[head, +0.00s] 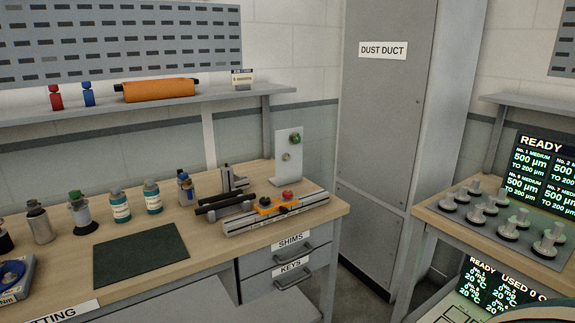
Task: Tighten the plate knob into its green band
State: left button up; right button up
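A pale upright plate (284,170) stands at the back right of the wooden workbench (200,232). On its face are a small green round part (295,138) and, below it, a smaller grey-green round part (286,156). Which of these is the plate knob, how tight it sits and where its green band lies are too small to tell. In front of the plate, an orange fixture (268,206) with a red knob (288,195) sits on a long metal rail (245,224). Neither of my grippers is in view.
Black clamp parts (222,204) lie left of the rail. Several bottles (120,206) stand behind a dark mat (140,248). A shelf (225,92) holds an orange roll (158,90). A grey cabinet (385,130) stands right. A side table (445,225) carries several metal pieces.

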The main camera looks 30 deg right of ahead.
aim_at(296, 139)
jog(key=l+z, duration=0.25)
jog(key=l, duration=0.35)
jog(key=l+z, duration=0.25)
jog(key=l, duration=0.4)
jog(key=i+l+z, duration=0.2)
jog(key=l, duration=0.35)
